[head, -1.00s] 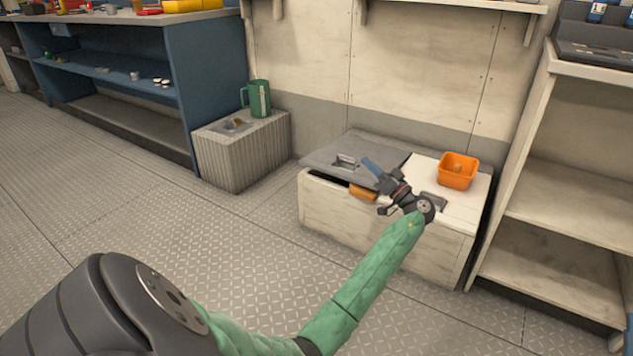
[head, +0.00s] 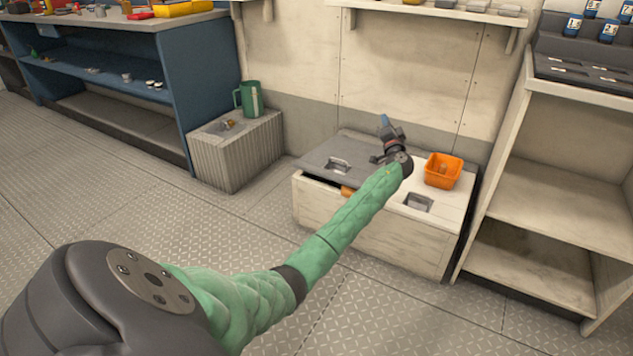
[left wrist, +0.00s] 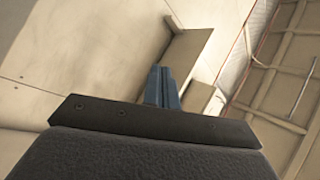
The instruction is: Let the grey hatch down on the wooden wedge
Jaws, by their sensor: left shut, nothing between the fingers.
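The grey hatch (head: 334,154) is the left lid of a pale locker. It lies low and slightly raised at its front edge, with a dark gap under it. The wooden wedge (head: 347,191) is an orange-brown block at the front rim in that gap, partly hidden by my arm. The hatch appears to rest on it, though the contact is not clear. My left gripper (head: 383,121) is shut and empty, above the back right of the hatch and apart from it. Its blue fingertips show in the left wrist view (left wrist: 162,88). My right gripper is not in view.
An orange bin (head: 443,171) stands on the locker's pale right lid (head: 436,203). A ribbed box (head: 236,150) with a green mug (head: 249,99) stands left. A pale shelf unit (head: 560,190) is close on the right. The floor in front is clear.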

